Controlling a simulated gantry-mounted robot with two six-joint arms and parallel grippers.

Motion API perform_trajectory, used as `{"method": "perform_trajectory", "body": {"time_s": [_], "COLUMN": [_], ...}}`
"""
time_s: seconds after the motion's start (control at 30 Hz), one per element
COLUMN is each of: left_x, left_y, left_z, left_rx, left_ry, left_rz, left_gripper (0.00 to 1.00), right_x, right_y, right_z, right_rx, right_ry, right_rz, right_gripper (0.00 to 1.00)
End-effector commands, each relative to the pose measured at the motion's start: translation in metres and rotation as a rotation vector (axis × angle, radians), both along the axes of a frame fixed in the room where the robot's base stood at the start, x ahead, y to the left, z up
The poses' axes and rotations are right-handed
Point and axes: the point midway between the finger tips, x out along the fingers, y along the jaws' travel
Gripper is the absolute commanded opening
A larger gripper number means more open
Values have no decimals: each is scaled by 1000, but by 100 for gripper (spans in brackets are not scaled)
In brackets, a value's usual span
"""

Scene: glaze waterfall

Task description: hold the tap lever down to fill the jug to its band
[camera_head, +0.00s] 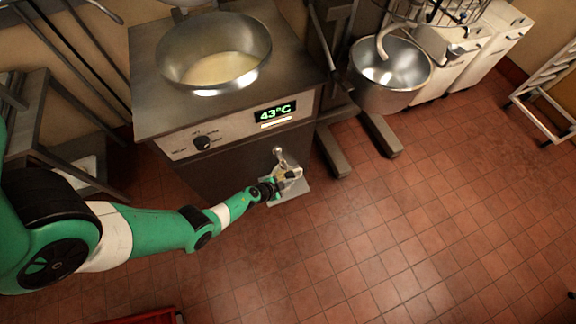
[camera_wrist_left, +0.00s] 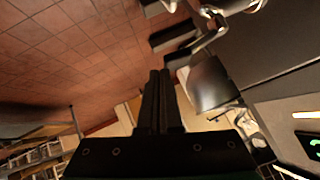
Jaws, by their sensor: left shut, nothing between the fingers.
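The tap (camera_head: 279,156) sticks out low on the front of the steel glaze machine, with its lever at the top. A small pale jug (camera_head: 293,174) appears to stand under it on a grey drip plate (camera_head: 291,193); its band and fill level are too small to make out. My left gripper (camera_head: 276,183) is at the left side of the tap and jug and partly hides them. I cannot tell whether it touches either. In the left wrist view its two dark fingers (camera_wrist_left: 160,98) lie together with nothing between them. My right gripper is not in view.
The machine's open steel bowl (camera_head: 213,55) holds pale glaze. Its front panel has a dark knob (camera_head: 203,143) and a green display (camera_head: 275,112) reading 43°C. A mixer bowl (camera_head: 390,75) stands to the right. The tiled floor (camera_head: 400,230) in front is clear.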

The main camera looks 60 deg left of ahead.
Motion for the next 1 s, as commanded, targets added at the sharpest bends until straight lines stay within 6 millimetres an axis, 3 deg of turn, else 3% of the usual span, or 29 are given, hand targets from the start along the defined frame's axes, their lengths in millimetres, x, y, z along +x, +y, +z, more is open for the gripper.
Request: {"method": "perform_trajectory", "body": {"time_s": [0.03, 0.1, 0.4, 0.6, 1.0], "left_x": [-1, -16, -61, -71, -71], "left_y": [-4, -9, -27, -30, -30], "left_z": [23, 33, 69, 74, 73], "left_rx": [-2, -3, -1, 0, 1], "left_ry": [1, 3, 0, -2, -2], "left_rz": [-3, 0, 1, 1, -1], "left_gripper": [0, 0, 0, 0, 0], "right_x": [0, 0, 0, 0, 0], "right_y": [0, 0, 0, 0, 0], "right_z": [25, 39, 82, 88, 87], "right_rx": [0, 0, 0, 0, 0], "right_ry": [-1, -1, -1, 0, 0], "right_rz": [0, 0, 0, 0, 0], "right_gripper": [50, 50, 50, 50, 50]}}
